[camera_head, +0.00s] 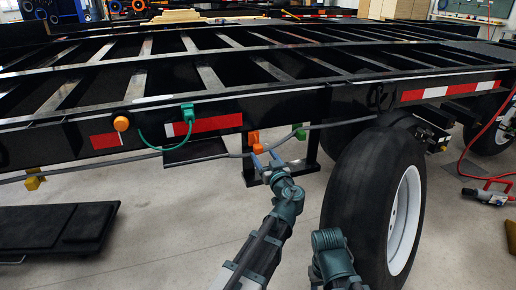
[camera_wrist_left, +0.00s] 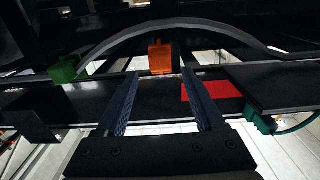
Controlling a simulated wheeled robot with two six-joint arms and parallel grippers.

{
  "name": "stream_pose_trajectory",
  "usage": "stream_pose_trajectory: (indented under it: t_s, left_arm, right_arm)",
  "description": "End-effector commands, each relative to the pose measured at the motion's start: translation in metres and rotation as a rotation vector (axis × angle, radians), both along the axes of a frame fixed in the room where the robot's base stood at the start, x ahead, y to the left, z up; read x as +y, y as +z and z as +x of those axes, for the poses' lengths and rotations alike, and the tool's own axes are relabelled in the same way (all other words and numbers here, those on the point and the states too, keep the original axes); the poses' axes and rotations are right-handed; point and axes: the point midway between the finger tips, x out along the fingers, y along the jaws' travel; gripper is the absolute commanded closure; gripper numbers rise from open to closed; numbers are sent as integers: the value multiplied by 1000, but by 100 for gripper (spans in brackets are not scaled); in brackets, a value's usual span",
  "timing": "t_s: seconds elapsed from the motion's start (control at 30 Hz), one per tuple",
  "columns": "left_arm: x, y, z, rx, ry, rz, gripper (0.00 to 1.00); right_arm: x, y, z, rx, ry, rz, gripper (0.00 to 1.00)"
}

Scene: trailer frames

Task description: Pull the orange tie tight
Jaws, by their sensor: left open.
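The orange tie (camera_head: 254,138) is on the dark hose under the trailer's side rail, left of the tire. A loose tail hangs down from it. It also shows in the left wrist view (camera_wrist_left: 160,57), beyond and between my fingertips. My left gripper (camera_head: 267,159) is just below the tie in the head view. In the left wrist view its jaws (camera_wrist_left: 160,76) are apart with nothing between them, and contact with the tie cannot be seen. My right gripper is not in view; only a link of that arm shows.
A green tie (camera_head: 299,131) is on the hose (camera_head: 330,125) to the right, a yellow one (camera_head: 34,181) far left. A large tire (camera_head: 365,190) stands right of my left arm. A teal connector (camera_head: 187,112) with a green cable and an orange round light (camera_head: 121,124) are on the rail.

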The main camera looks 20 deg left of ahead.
Motion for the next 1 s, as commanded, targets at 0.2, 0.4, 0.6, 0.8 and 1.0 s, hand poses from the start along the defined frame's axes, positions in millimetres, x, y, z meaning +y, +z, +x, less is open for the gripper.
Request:
stream_pose_trajectory:
  t_s: [0.2,0.4,0.6,0.8,1.0]
  left_arm:
    - [22,0,34,0,2,0,30]
    - [32,0,49,0,1,0,30]
    - [36,0,53,0,0,0,30]
    - [36,0,52,0,0,0,30]
    - [36,0,52,0,0,0,64]
  right_arm:
    - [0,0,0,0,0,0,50]
    - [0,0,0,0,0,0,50]
    - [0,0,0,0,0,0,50]
    - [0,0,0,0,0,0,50]
    - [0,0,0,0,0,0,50]
